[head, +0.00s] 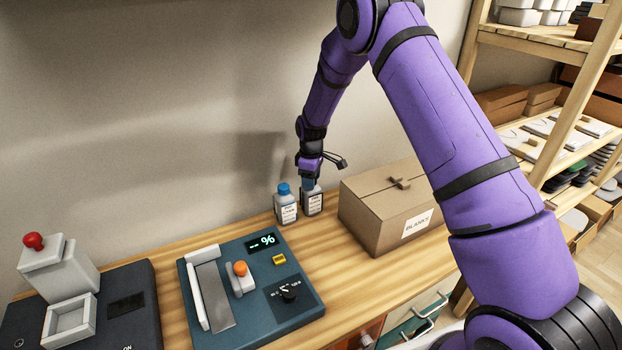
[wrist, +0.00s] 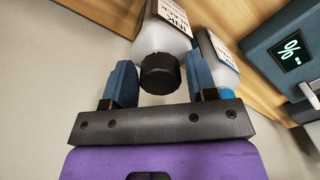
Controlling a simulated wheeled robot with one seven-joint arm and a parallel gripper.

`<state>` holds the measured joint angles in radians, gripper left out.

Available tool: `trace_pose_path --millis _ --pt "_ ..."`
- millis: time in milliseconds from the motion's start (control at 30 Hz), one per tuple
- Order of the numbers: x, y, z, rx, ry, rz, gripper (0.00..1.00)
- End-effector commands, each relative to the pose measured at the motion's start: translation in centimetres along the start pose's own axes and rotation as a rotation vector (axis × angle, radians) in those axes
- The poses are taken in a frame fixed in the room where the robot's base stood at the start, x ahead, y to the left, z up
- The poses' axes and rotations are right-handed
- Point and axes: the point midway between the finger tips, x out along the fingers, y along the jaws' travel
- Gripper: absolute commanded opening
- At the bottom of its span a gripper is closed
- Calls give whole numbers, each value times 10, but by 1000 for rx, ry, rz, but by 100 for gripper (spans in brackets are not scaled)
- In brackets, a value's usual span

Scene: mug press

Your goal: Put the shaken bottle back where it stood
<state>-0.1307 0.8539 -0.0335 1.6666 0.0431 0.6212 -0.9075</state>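A white bottle with a black cap is in my gripper (wrist: 160,72); its cap (wrist: 160,74) shows between the two blue fingers in the wrist view. The fingertips appear to press on its sides near the shoulder. In the head view this bottle (head: 312,203) is upright at the back of the bench, its top hidden by my gripper (head: 309,183). Its base is at or very near the wood; I cannot tell which. A second white bottle with a blue cap (head: 285,205) stands close on its left, and also shows in the wrist view (wrist: 222,52).
A cardboard box (head: 390,210) marked BLANKS stands just right of the bottles. A blue-green device with a % display (head: 250,290) lies in front. The wall is close behind.

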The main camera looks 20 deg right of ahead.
Motion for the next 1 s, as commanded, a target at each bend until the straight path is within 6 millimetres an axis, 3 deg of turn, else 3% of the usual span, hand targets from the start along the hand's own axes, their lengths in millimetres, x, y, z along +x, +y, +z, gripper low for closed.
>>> trace_pose_path --millis 333,467,1000 --pt "-1 0 0 0 0 0 64" --pt "-11 0 0 0 1 1 64" --pt "-107 0 0 0 1 1 64"
